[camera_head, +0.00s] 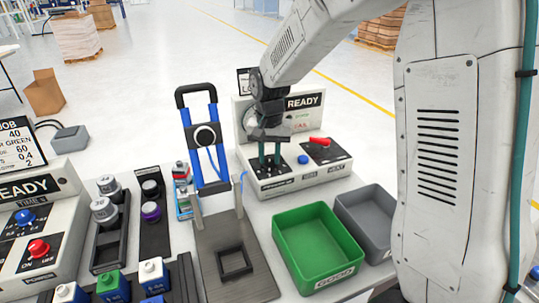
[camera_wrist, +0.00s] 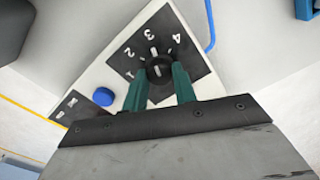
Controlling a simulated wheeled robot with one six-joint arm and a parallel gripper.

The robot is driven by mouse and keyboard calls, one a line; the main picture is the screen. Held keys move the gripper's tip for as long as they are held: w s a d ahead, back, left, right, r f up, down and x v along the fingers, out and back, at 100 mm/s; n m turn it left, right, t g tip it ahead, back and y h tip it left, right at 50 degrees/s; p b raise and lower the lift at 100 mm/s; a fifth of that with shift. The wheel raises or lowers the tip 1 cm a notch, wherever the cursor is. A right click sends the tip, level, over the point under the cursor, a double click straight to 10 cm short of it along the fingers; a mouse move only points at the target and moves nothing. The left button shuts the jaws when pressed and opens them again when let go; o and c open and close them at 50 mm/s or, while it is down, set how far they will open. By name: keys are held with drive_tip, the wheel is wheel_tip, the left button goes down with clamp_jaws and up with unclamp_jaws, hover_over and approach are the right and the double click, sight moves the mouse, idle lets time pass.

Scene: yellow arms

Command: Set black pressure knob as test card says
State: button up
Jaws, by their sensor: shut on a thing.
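The black pressure knob (camera_wrist: 160,70) sits on a dark dial plate marked 1 to 4 on the white READY tester (camera_head: 309,178). My gripper (camera_wrist: 159,88) is shut on the knob, with a teal finger on either side. A pale mark by the knob points up toward the 3 and 4 side; its exact setting is hard to tell. In the head view my gripper (camera_head: 270,158) hides the knob and reaches down onto the tester's left part. A small white card (camera_head: 243,82) stands behind the tester; my arm covers part of it and its text is unreadable.
The tester also has a blue button (camera_head: 303,159) and a red lever (camera_head: 320,141). A green GOOD bin (camera_head: 318,262) and a grey bin (camera_head: 372,208) stand in front. A job board (camera_head: 18,143) is at far left.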

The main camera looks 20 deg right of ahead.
sight(269, 159)
drive_tip(key=o, duration=1)
drive_tip(key=shift+c, duration=0.2)
drive_tip(key=shift+r, duration=0.1)
wheel_tip(269, 159, up, 8)
drive_tip(key=shift+f, duration=0.15)
